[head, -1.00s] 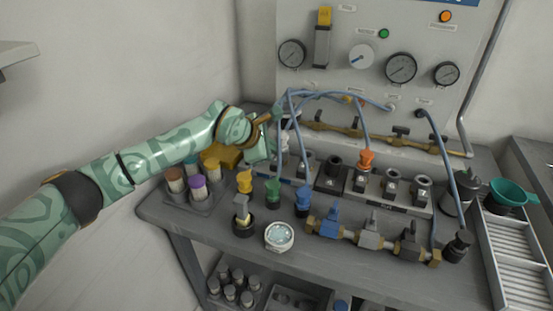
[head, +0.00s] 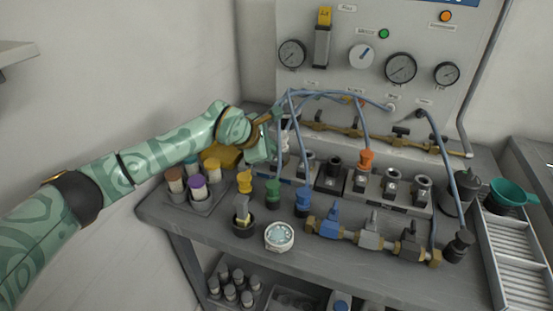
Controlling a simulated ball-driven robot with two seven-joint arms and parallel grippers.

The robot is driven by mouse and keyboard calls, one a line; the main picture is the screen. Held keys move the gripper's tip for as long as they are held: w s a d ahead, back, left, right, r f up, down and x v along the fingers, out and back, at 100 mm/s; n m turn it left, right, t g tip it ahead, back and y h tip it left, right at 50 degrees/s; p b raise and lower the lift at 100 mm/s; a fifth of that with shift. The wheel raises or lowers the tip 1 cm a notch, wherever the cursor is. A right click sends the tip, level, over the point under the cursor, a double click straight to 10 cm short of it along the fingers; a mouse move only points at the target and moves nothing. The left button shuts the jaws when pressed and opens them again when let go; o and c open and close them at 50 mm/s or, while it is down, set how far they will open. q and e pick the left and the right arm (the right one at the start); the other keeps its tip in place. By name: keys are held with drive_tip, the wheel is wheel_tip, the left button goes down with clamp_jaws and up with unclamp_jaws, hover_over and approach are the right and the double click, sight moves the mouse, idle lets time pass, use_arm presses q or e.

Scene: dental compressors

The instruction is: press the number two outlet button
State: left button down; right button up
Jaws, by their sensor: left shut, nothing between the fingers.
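The outlet row is a line of grey blocks on the bench, with dark round sockets on top. They include a black-fronted block (head: 331,178), a block carrying an orange fitting (head: 365,160), and two more grey blocks (head: 393,187) to the right. Small labels are on their fronts, but I cannot read the numbers or pick out the number two button. My left gripper (head: 280,128) is shut and empty at the left end of this row, close to the blue hoses. The hoses and my arm partly hide the leftmost blocks there. My right gripper is not in view.
Blue hoses (head: 292,130) arch over the outlets. Yellow, green and blue fittings (head: 273,193) stand in front, with a round white gauge (head: 279,236) and a valve manifold (head: 368,240). A rack of capped jars (head: 195,205) is at left. A gauge panel (head: 430,30) stands behind.

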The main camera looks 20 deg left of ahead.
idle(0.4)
use_arm(q)
drive_tip(key=shift+f, duration=0.2)
drive_tip(key=shift+f, duration=0.2)
drive_tip(key=shift+f, duration=0.5)
idle(0.6)
idle(0.4)
drive_tip(key=shift+r+p, duration=0.55)
drive_tip(key=shift+r, duration=0.4)
